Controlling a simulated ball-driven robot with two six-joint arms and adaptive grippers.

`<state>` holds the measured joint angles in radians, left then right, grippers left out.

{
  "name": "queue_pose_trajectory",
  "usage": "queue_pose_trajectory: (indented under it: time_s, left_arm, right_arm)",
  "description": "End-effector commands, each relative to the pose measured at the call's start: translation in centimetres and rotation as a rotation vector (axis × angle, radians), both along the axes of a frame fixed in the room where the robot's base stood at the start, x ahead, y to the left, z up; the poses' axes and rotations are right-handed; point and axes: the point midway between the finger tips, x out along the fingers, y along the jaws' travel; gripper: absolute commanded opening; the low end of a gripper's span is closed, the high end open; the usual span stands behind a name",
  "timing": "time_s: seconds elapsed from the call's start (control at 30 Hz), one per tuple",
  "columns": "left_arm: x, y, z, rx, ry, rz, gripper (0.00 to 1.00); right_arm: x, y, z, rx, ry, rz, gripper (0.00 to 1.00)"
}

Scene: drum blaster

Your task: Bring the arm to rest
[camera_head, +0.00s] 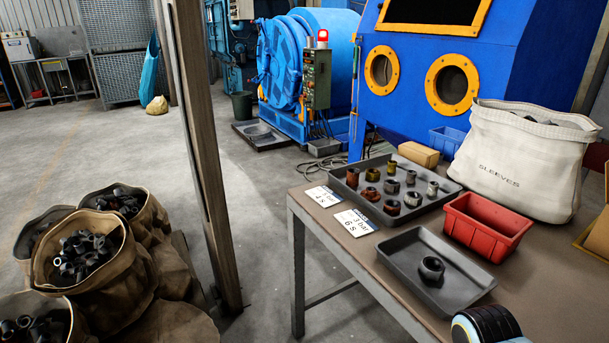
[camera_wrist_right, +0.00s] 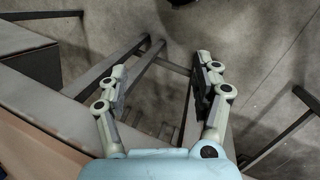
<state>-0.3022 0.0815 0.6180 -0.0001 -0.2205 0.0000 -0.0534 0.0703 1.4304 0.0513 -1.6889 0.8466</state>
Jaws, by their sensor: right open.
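My right gripper (camera_wrist_right: 161,72) is open and empty in the right wrist view. Its two fingers are spread apart, over bare floor and the metal legs of a table. Nothing lies between the fingertips. In the head view a part of my arm (camera_head: 487,326) shows at the bottom right, over the table's front edge; the fingers do not show there. My left gripper is in neither view.
The table (camera_head: 345,258) bears a tray of sleeves (camera_head: 375,210), a tray (camera_head: 428,295) with one dark sleeve (camera_head: 431,268), a red bin (camera_head: 487,225) and a white sack (camera_head: 520,160). A post (camera_head: 200,150) and sacks of fittings (camera_head: 90,270) stand left.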

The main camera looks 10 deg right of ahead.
Motion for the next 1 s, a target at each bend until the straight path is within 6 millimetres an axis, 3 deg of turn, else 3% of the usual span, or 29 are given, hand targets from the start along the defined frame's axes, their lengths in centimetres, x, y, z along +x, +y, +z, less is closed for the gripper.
queue_pose_trajectory:
  time_s: [0.03,0.1,0.17,0.3,0.4,0.47,0.57,0.7,1.0]
  left_arm:
    - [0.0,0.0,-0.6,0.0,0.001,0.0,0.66]
    - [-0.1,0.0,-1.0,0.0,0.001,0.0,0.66]
    - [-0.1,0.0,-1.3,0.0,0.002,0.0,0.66]
    - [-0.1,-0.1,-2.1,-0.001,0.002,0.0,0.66]
    - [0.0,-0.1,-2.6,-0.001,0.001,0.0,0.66]
    - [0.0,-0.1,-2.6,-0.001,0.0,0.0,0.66]
    - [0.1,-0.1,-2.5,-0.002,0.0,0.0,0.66]
    - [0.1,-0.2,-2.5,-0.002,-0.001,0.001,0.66]
    - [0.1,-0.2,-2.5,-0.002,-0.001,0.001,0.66]
  right_arm:
    - [-2.8,-0.3,-3.3,0.006,0.028,0.029,0.67]
    - [-6.2,-0.7,-7.3,0.019,0.036,0.086,0.67]
    - [-9.4,-1.1,-10.6,0.031,0.039,0.142,0.67]
    - [-18.3,-2.1,-17.8,0.068,0.016,0.315,0.67]
    - [-24.3,-2.7,-21.7,0.092,-0.043,0.479,0.67]
    - [-26.2,-3.0,-22.9,0.099,-0.095,0.574,0.67]
    - [-26.5,-3.3,-23.9,0.092,-0.195,0.714,0.67]
    - [-24.7,-3.3,-24.2,0.065,-0.31,0.846,0.67]
    - [-24.0,-3.2,-24.1,0.056,-0.338,0.883,0.67]
